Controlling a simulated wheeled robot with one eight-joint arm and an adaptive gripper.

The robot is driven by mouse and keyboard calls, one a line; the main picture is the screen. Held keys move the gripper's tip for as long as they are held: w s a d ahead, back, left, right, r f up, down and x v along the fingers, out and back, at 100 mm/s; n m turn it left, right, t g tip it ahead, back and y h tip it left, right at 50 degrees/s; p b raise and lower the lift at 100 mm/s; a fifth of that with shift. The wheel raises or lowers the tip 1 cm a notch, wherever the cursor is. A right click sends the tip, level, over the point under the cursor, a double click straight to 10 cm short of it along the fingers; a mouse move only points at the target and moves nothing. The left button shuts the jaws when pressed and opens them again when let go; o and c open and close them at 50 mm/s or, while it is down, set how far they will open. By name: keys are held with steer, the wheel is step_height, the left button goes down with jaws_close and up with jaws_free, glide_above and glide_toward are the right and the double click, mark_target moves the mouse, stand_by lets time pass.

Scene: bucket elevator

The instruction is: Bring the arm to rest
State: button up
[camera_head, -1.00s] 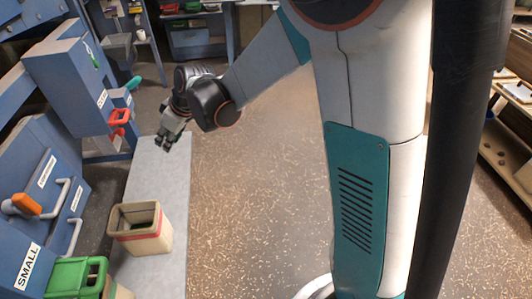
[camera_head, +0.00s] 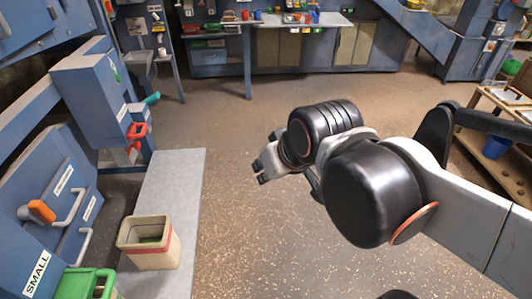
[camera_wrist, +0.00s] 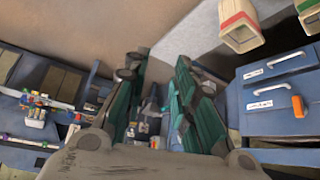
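My gripper (camera_head: 262,170) hangs in the middle of the head view, over the open floor and to the right of the grey bench. In the wrist view my gripper (camera_wrist: 158,88) shows two teal and grey fingers standing apart with nothing between them. My arm reaches in from the right of the head view, with its dark joints nearest the camera. The fingers touch nothing that I can see.
A beige bucket with a red band (camera_head: 150,243) stands on the grey bench (camera_head: 178,185). Blue machine housings with handles (camera_head: 60,195) line the left side. A green container (camera_head: 82,284) is at lower left. A wooden rack (camera_head: 495,130) stands at right. The middle floor is clear.

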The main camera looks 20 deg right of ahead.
steer(key=shift+s+d+f+m, duration=0.2)
steer(key=shift+s+d, duration=0.1)
steer(key=shift+s, duration=0.3)
steer(key=shift+s+d+f+m, duration=0.1)
steer(key=shift+s+d+m, duration=0.15)
steer(key=shift+s, duration=0.3)
stand_by(0.4)
